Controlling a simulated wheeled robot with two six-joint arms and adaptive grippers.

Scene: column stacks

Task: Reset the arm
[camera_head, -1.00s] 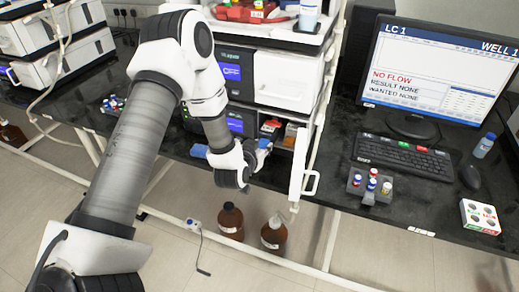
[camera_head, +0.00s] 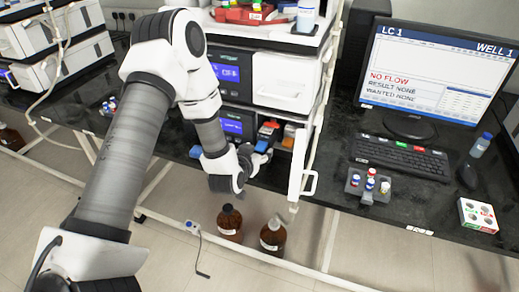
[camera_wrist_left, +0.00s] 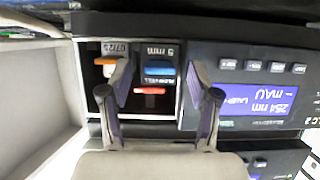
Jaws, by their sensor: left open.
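My left arm comes in from the left in the head view. My left gripper (camera_head: 228,153) is in front of the open compartment of the instrument stack (camera_head: 283,80), its blue-padded fingers spread. In the left wrist view the same gripper (camera_wrist_left: 158,85) is open, with nothing between its fingers. Beyond them, inside the compartment, are a blue-topped piece (camera_wrist_left: 160,69), a red piece (camera_wrist_left: 150,91) and an orange piece (camera_wrist_left: 104,61). I cannot tell whether the fingers touch anything. My right gripper does not show.
A white open door (camera_head: 298,160) stands close right of my gripper. Brown bottles (camera_head: 229,222) stand on the floor below. A keyboard (camera_head: 404,157), a monitor (camera_head: 438,72) and a small vial rack (camera_head: 369,186) are on the black bench to the right.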

